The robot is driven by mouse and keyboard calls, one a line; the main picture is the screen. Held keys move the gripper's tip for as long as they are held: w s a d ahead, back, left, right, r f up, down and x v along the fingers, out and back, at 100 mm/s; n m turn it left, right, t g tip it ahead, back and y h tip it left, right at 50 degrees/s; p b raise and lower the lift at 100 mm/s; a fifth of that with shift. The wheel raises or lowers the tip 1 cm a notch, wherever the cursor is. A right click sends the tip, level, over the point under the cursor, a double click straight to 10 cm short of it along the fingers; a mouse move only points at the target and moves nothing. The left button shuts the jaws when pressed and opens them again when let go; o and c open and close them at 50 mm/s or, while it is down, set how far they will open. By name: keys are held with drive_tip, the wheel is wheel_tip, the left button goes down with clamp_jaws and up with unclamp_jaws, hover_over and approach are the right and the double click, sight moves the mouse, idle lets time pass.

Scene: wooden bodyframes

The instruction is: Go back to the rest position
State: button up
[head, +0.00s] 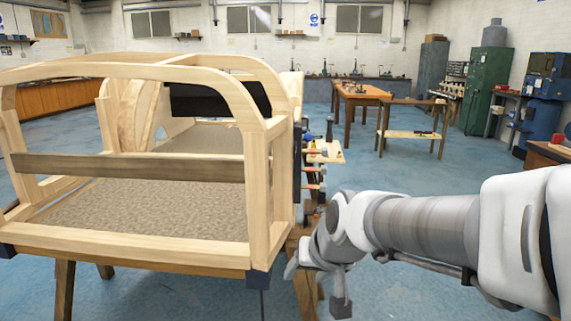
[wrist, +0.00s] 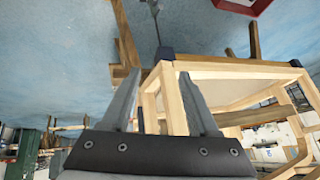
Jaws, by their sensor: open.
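My arm reaches in from the right of the head view. My gripper (head: 315,286) hangs low beside the near right corner of the wooden bodyframe (head: 262,190). In the wrist view my gripper (wrist: 157,62) shows two grey fingers spread apart with nothing held between them. The wrist picture is upside down, with the floor at the top. The bodyframe (wrist: 172,105) shows there behind and to the right of the fingers. I see no clear contact between gripper and frame.
The bodyframe rests on wooden trestle legs (head: 65,290). Clamps and tools (head: 315,172) lie on a small shelf behind its right side. Workbenches (head: 360,97) and a green cabinet (head: 487,90) stand at the back. Blue floor (head: 400,190) is clear between.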

drive_tip(key=s+d+r+h, duration=0.1)
drive_tip(key=s+d, duration=0.4)
drive_tip(key=s, duration=0.3)
drive_tip(key=s+d+r+h, duration=0.1)
drive_tip(key=s+d+h, duration=0.1)
drive_tip(key=s+d, duration=0.55)
wheel_tip(320, 180, up, 21)
drive_tip(key=a+p, duration=0.2)
drive_tip(key=p, duration=1.9)
drive_tip(key=shift+s+a+g, duration=0.15)
drive_tip(key=shift+s+g, duration=0.25)
drive_tip(key=shift+f, duration=0.2)
drive_tip(key=shift+c, duration=0.9)
drive_tip(key=shift+a, duration=0.25)
